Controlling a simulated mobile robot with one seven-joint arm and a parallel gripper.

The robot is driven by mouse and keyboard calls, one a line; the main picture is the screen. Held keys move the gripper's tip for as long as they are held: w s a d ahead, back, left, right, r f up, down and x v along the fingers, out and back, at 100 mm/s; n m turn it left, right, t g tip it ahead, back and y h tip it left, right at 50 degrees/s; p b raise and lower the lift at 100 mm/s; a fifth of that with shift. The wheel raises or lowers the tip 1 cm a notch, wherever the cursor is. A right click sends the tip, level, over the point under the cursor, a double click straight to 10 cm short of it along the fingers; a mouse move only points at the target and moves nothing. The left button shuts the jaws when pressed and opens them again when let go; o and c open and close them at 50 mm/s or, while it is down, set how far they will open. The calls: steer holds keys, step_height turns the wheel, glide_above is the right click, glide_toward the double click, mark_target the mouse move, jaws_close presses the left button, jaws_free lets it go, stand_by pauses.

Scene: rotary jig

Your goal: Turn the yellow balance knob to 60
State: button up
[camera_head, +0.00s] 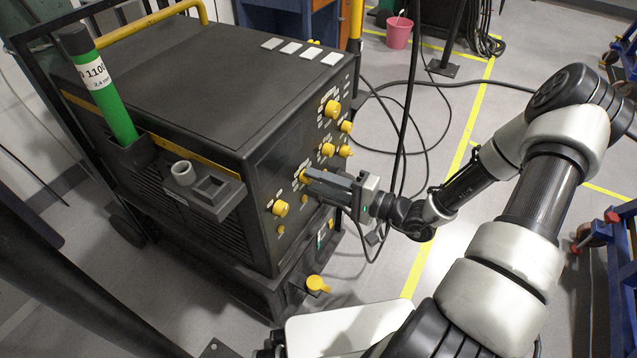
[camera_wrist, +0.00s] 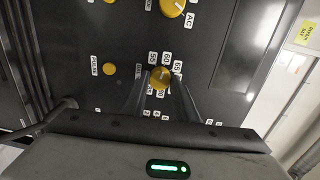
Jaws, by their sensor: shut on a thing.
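A yellow knob (camera_wrist: 160,77) sits between my gripper's two fingers (camera_wrist: 160,86) on the dark panel in the wrist view. White labels 55, 60 and 65 fan out around its upper side. A short pale mark shows on its face, but I cannot tell exactly which number it points at. My gripper is shut on this knob. In the head view, my gripper (camera_head: 308,181) reaches the machine's front panel from the right, and the knob (camera_head: 303,174) is mostly hidden by the fingers. Its name label is not readable.
Several other yellow knobs stick out nearby, including one above right (camera_head: 327,150) and one below left (camera_head: 280,208). The dark machine (camera_head: 190,80) carries a green tube (camera_head: 110,95) at its left. Black cables (camera_head: 410,130) hang and lie on the floor behind my arm.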

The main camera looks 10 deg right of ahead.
steer(key=shift+n, duration=0.3)
steer(key=o, duration=1.1)
steer(key=shift+c, duration=0.2)
steer(key=shift+d, duration=0.1)
steer(key=p+v, duration=0.2)
steer(key=v, duration=1.5)
steer(key=shift+s, duration=0.15)
steer(key=shift+r, duration=0.2)
